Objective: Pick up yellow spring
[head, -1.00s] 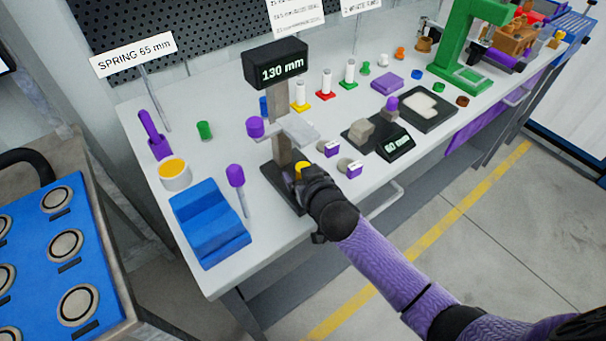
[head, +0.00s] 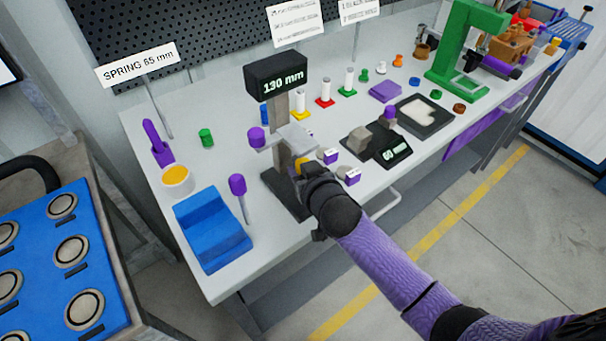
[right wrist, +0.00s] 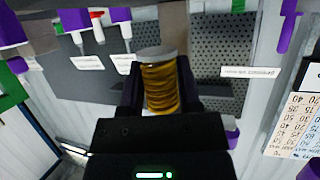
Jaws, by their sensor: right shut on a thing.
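The yellow spring (right wrist: 160,86) is held upright between the two fingers of my right gripper (right wrist: 160,92) in the right wrist view, with a pale flat cap on its top end. In the head view my right gripper (head: 304,174) is at the 130 mm gauge stand (head: 287,119), and only a small yellow part of the spring (head: 299,164) shows beside the stand's column. The rest is hidden by the gripper. My left gripper is not in view.
The stand's grey arm (head: 291,139) juts out just above my right gripper. A purple-handled tool (head: 238,185) and a blue block (head: 213,230) are to the left. Small purple-marked parts (head: 350,176) and a 60 mm gauge (head: 394,153) are close on the right.

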